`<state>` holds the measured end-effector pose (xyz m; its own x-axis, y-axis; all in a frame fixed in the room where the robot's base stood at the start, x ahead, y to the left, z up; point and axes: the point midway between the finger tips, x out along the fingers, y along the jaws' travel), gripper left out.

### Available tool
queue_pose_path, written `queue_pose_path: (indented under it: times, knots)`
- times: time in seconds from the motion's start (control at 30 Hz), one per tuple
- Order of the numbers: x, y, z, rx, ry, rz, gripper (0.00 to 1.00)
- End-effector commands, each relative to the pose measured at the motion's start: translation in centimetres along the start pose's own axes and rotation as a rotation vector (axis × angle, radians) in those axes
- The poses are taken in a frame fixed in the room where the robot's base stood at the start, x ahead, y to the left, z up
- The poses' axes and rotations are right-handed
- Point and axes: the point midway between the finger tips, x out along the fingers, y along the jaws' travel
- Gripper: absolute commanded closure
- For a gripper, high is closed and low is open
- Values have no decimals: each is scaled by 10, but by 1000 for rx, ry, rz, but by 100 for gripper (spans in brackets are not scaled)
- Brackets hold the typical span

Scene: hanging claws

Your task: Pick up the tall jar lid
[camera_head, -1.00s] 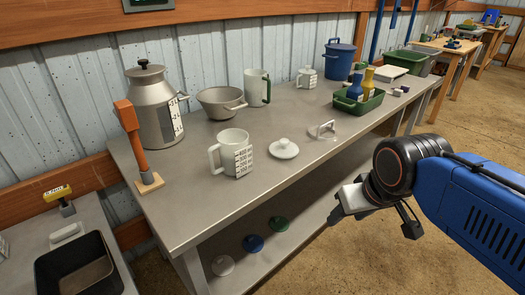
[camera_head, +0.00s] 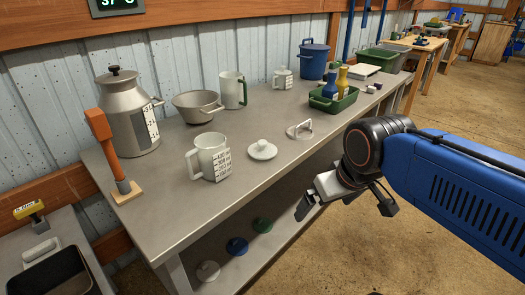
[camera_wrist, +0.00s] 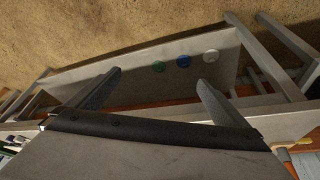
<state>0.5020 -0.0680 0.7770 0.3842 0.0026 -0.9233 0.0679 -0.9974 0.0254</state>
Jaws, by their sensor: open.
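A white round lid with a knob (camera_head: 262,150) lies on the metal bench top, right of a white measuring jug (camera_head: 209,158). A flat lid with a loop handle (camera_head: 300,131) lies beyond it. White (camera_head: 207,271), blue (camera_head: 237,246) and green (camera_head: 262,225) lids lie on the lower shelf; green (camera_wrist: 158,66), blue (camera_wrist: 184,61) and white (camera_wrist: 211,55) discs show in the wrist view. I cannot tell which is the tall jar lid. My gripper (camera_head: 345,208) is open and empty, off the bench's front edge, apart from every lid. Its fingers (camera_wrist: 160,76) show spread in the wrist view.
On the bench (camera_head: 170,222) stand a metal can (camera_head: 127,115), a grey bowl (camera_head: 197,106), a green-handled jug (camera_head: 232,90), a blue pot (camera_head: 313,60) and a green tray with bottles (camera_head: 333,101).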

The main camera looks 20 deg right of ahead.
Motion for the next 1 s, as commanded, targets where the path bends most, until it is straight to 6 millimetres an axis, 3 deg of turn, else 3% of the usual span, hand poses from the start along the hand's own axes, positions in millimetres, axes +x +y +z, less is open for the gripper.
queue_pose_path:
  times: [0.5,1.0]
  knots:
    - [-50,-11,-152,-588,-152,-72,2]
    - [-55,-38,-296,-1170,-270,-218,2]
